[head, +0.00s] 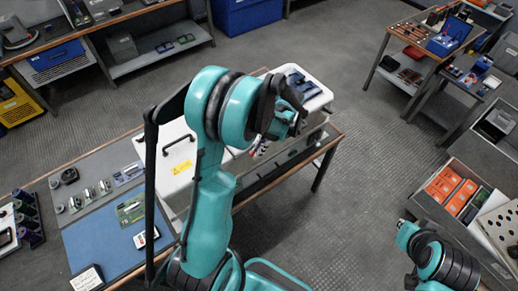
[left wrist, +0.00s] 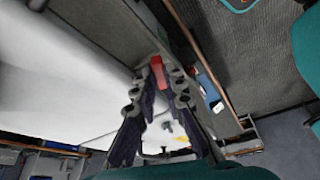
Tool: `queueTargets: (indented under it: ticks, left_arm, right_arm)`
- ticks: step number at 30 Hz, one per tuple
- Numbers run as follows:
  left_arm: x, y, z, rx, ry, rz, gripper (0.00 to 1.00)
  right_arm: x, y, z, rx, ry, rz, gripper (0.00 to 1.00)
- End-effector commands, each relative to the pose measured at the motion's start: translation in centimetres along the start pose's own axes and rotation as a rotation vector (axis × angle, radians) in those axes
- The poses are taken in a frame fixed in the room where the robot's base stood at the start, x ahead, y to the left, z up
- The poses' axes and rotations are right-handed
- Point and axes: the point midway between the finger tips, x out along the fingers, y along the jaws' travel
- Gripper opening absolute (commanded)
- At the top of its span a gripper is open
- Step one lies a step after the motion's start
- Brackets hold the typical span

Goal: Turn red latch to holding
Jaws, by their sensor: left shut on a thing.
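The red latch (left wrist: 157,73) shows in the left wrist view, on the grey side strip of the white unit (left wrist: 60,75). My left gripper (left wrist: 161,76) is shut on the latch, with its dark fingertips on both sides of it. In the head view, the white unit (head: 172,170) lies on the workbench with a black handle and a yellow label. My left gripper (head: 290,115) is over its far right side there, and my arm hides part of the unit. The latch cannot be made out in the head view. Of my right arm, only links show at the lower right.
A blue mat (head: 95,240) with a green circuit board (head: 130,211) and a meter lies on the bench's left part. Open floor lies right of the bench. An open drawer with orange boxes (head: 450,190) is at the right.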

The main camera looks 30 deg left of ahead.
Motion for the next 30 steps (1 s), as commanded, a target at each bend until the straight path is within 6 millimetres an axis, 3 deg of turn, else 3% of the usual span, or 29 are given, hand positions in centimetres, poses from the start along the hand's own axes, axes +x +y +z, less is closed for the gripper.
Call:
queueTargets:
  ticks: [11,30]
  left_arm:
    - [0.1,-0.3,0.1,0.193,0.0,0.082,0.0]
    - [0.2,-0.8,-0.3,0.746,0.0,0.312,0.0]
  right_arm:
    - [1.2,0.0,0.9,0.0,0.0,0.0,0.0]
    - [3.1,0.0,2.2,0.0,0.0,0.0,0.0]
